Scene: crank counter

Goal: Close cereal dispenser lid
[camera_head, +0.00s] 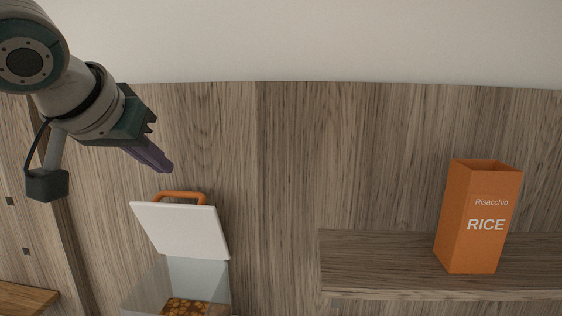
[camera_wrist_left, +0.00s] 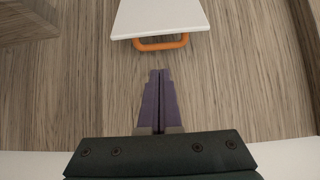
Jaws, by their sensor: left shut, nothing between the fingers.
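The cereal dispenser (camera_head: 150,283) is a clear container with brown cereal (camera_head: 185,307) inside, low in the head view. Its white lid (camera_head: 182,230) stands open, tilted up, with an orange handle (camera_head: 180,196) along its top edge. The lid (camera_wrist_left: 160,15) and handle (camera_wrist_left: 161,43) also show at the top of the left wrist view. My left gripper (camera_head: 165,166) is shut and empty, with purple fingers, above and slightly left of the handle. In the left wrist view, the fingertips (camera_wrist_left: 160,72) point at the handle with a gap between them. My right gripper is not in view.
An orange rice box (camera_head: 478,217) stands on a wooden shelf (camera_head: 370,262) at the right. A wood-panel wall (camera_head: 300,160) rises behind the dispenser. A wooden ledge (camera_head: 25,297) shows at the lower left. The space between dispenser and shelf is clear.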

